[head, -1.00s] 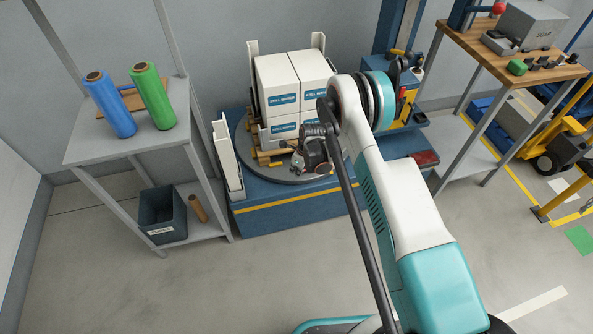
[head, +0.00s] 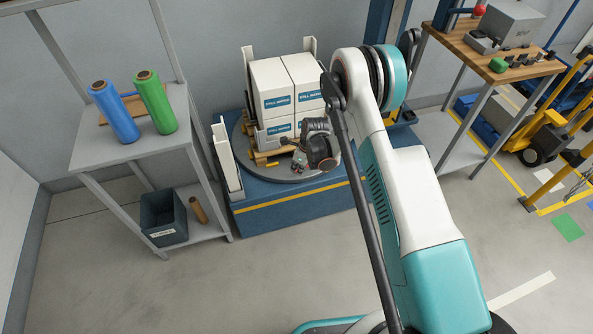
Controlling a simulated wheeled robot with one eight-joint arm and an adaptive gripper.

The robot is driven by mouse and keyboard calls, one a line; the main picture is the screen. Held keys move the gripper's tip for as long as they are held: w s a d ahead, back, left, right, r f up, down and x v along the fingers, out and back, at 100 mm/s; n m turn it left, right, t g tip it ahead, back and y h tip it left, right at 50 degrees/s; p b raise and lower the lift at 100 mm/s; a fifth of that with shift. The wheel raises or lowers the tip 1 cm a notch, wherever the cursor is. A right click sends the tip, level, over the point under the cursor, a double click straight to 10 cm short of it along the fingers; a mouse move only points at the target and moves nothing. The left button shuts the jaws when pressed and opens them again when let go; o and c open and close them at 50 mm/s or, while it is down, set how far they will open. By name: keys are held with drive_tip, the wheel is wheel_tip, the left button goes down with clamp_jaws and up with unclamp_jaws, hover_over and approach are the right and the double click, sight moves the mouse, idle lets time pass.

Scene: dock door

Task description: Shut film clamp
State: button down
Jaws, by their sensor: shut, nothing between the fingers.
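My gripper (head: 299,161) is at the front of the round turntable (head: 290,178), low beside the pallet of boxes, with its fingers shut and empty. A small yellow piece (head: 272,164) lies at the turntable's front left, just left of my fingers; it may be part of the film clamp, but it is too small to tell its state. My wrist and arm hide the right part of the turntable. I cannot tell whether my fingers touch anything.
White boxes (head: 273,88) are stacked on a wooden pallet (head: 263,157). White upright plates (head: 227,157) stand around the turntable. A grey shelf (head: 90,150) with blue (head: 114,112) and green (head: 157,103) film rolls is at left. A wooden-topped bench (head: 485,68) is at right.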

drive_tip(key=shift+v, duration=0.9)
drive_tip(key=shift+a+r, duration=0.1)
drive_tip(key=shift+r, duration=0.05)
drive_tip(key=s+d+r+n+t, duration=0.1)
drive_tip(key=s+d+r+n, duration=0.15)
drive_tip(key=r, duration=0.85)
drive_tip(key=s+d+r+n+t+h, duration=0.15)
drive_tip(key=r+n, duration=0.25)
drive_tip(key=r, duration=0.7)
drive_tip(key=s+d+r+n+y, duration=0.15)
drive_tip(key=r+n, duration=0.25)
drive_tip(key=r, duration=0.7)
drive_tip(key=s+d+r+n+t, duration=0.1)
drive_tip(key=s+r+n, duration=0.3)
drive_tip(key=s, duration=0.5)
drive_tip(key=s+d+r+n+t+h, duration=0.1)
drive_tip(key=s+d+r+n, duration=0.2)
drive_tip(key=s, duration=0.7)
drive_tip(key=s+d+r+n+t+h, duration=0.1)
drive_tip(key=s+d+r+n, duration=0.2)
drive_tip(key=s+r+n, duration=0.2)
drive_tip(key=s+n, duration=0.2)
drive_tip(key=s, duration=0.2)
drive_tip(key=shift+s+r, duration=0.2)
drive_tip(key=shift+r, duration=0.1)
